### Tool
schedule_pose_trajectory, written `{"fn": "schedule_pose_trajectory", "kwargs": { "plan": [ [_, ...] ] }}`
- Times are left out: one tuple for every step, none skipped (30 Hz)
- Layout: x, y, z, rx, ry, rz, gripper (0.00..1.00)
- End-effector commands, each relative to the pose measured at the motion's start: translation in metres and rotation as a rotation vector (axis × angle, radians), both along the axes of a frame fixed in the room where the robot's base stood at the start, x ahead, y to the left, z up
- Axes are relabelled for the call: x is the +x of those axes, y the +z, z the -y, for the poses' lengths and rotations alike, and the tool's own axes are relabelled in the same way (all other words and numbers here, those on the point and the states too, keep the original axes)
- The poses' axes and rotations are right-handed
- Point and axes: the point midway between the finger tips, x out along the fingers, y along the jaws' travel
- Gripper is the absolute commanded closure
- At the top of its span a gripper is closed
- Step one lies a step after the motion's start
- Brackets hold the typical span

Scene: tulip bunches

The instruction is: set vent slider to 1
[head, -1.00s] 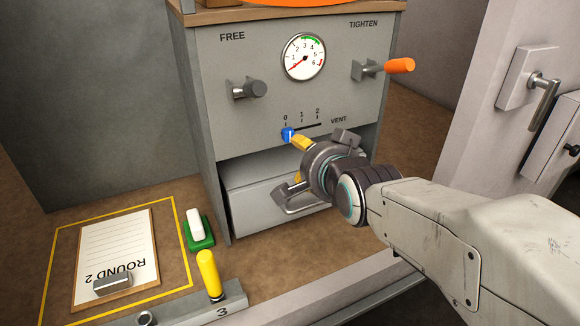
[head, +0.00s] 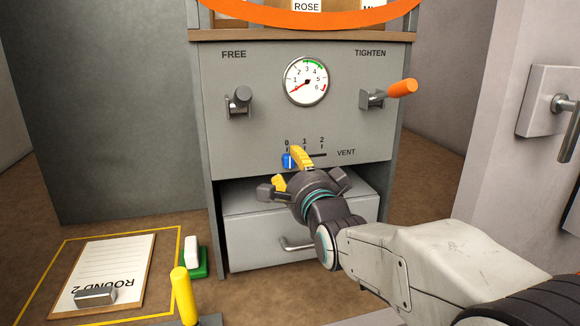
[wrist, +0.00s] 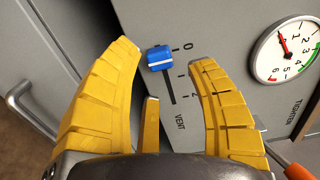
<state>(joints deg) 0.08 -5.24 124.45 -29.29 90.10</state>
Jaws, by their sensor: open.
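The blue vent slider knob (head: 287,160) sits at the 0 end of its short dark slot on the grey panel (head: 240,70). The marks 0, 1 and 2 run left to right above the slot. My gripper (head: 290,169) is in front of and just below the slider, its yellow fingers apart. One finger overlaps the slot just right of the knob. In the wrist view, the knob (wrist: 159,58) shows between the open fingertips (wrist: 163,54), near the 0 mark, with nothing gripped. I cannot tell whether the fingers touch it.
A grey drawer (head: 250,220) with a bar handle lies below my gripper. A clipboard (head: 110,265) lies at lower left.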

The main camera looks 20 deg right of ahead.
Motion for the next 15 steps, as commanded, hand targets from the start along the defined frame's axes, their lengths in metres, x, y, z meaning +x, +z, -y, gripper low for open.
{"fn": "schedule_pose_trajectory", "kwargs": {
  "plan": [
    [0.007,-0.001,0.0,0.0,0.0,-0.001,0.48],
    [0.011,-0.001,0.0,-0.001,0.0,-0.001,0.48],
    [0.015,-0.001,0.0,-0.001,0.0,-0.002,0.48],
    [0.018,-0.001,0.0,-0.001,0.0,-0.001,0.48],
    [0.021,-0.001,0.0,-0.001,0.0,-0.001,0.48],
    [0.025,-0.001,0.0,-0.001,0.0,-0.002,0.48],
    [0.027,-0.001,0.0,-0.001,0.0,-0.002,0.48],
    [0.029,-0.001,0.0,-0.001,0.0,-0.002,0.48],
    [0.032,-0.001,0.0,-0.001,0.0,-0.002,0.48],
    [0.034,-0.001,0.0,-0.002,0.0,-0.003,0.48],
    [0.035,-0.001,0.0,-0.002,0.0,-0.003,0.48],
    [0.036,-0.001,0.0,-0.002,0.0,-0.002,0.48],
    [0.037,0.0,0.0,-0.002,0.0,-0.001,0.48],
    [0.038,0.0,0.0,-0.002,0.0,-0.001,0.48],
    [0.038,0.0,0.0,-0.002,0.0,-0.001,0.48]
  ]
}}
